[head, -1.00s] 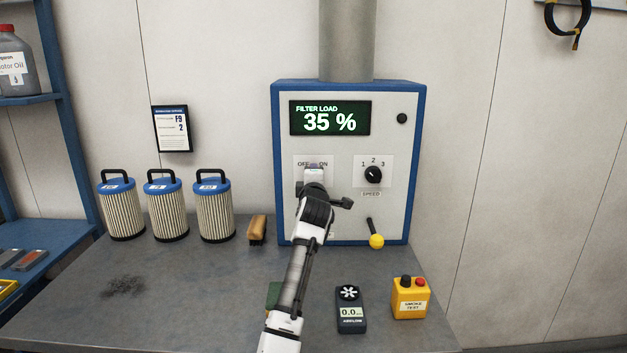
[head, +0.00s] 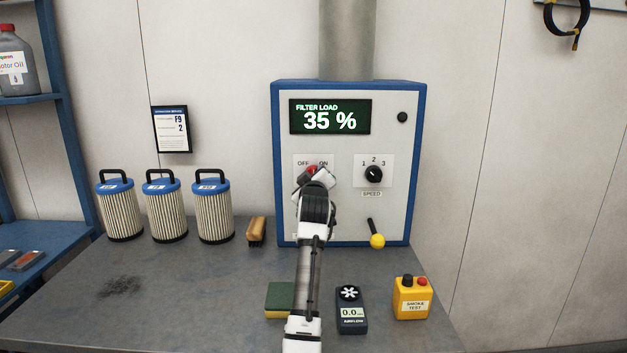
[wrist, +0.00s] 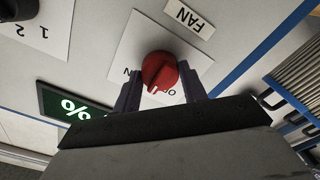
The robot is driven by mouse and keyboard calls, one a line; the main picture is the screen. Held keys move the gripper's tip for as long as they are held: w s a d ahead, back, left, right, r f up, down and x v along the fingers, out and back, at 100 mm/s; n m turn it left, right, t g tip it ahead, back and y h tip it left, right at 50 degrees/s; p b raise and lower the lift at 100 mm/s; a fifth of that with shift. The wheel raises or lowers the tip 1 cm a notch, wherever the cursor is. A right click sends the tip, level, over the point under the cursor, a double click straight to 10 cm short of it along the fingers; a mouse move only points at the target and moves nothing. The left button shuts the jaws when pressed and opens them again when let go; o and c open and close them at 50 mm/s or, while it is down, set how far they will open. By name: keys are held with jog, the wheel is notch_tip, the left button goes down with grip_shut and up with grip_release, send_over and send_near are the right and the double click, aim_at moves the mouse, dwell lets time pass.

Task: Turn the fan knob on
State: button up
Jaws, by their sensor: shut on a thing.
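The red fan knob (head: 311,169) sits on its white OFF/ON plate at the lower left of the control panel (head: 340,225). In the wrist view the knob (wrist: 159,72) lies between the two dark fingers of my gripper (wrist: 160,80), which is shut on it. The FAN label (wrist: 188,17) is beside the plate. In the head view my gripper (head: 313,178) hides the lower part of the knob and plate.
The black speed knob (head: 373,174) is to the right, above a yellow-tipped lever (head: 376,240). The display (head: 330,118) reads filter load 35 %. On the bench are a sponge (head: 279,300), an airflow meter reading 0.0 (head: 351,311), a smoke tester (head: 411,298) and a brush (head: 256,231).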

jog(key=shift+m, duration=4.3)
jog(key=o, duration=1)
jog(key=s+b, duration=0.5)
jog(key=s, duration=0.8)
jog(key=shift+s, duration=0.4)
